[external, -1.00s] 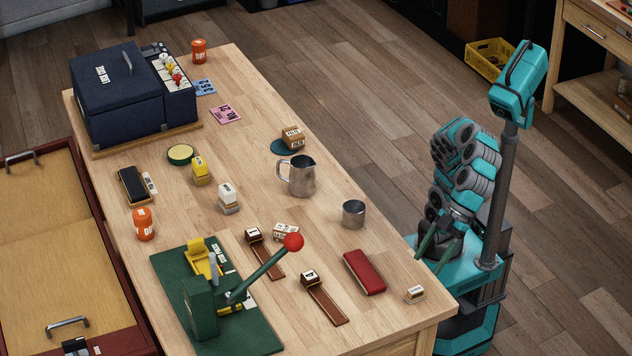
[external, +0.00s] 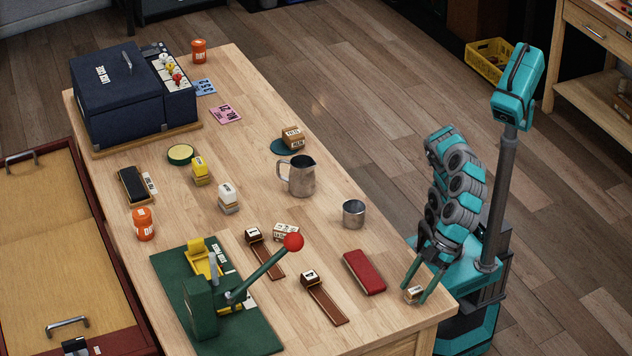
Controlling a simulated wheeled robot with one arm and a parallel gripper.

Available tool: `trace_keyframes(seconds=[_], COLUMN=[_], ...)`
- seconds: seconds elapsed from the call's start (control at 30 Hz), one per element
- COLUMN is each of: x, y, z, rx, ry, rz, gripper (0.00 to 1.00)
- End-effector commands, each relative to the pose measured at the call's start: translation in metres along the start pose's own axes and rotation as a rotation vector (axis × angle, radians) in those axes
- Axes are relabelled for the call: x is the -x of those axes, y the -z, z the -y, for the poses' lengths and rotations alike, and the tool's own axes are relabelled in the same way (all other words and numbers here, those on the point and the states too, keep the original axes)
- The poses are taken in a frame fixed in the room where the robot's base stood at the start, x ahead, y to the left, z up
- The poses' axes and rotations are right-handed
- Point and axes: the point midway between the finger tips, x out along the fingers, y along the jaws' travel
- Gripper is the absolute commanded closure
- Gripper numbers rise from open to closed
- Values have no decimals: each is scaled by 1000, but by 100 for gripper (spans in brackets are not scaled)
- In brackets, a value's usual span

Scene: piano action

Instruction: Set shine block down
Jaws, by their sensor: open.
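A small wooden block with a white label (external: 414,293) sits on the table at the front right corner. I take it to be the shine block, but its label is too small to read. My gripper (external: 414,295) reaches down over it with its two dark green fingers open, one on either side. Whether a finger touches the block I cannot tell.
The wooden table (external: 385,325) ends just right of the block. A red case (external: 364,272) lies to its left, with a brown strip bearing a small block (external: 325,298) beyond. A metal cup (external: 353,214), a pitcher (external: 300,176) and a green press (external: 208,305) stand further off.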

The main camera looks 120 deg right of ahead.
Motion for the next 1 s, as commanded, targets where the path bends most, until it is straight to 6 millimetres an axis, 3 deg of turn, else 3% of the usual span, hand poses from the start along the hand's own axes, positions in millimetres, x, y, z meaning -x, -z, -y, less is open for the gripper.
trace_keyframes(seconds=[0.33, 1.0], x=[-8, -8], y=[0, 0], z=[0, 0], rx=[-1, -1], ry=[1, 1], rz=[0, 0], gripper=[25, 100])
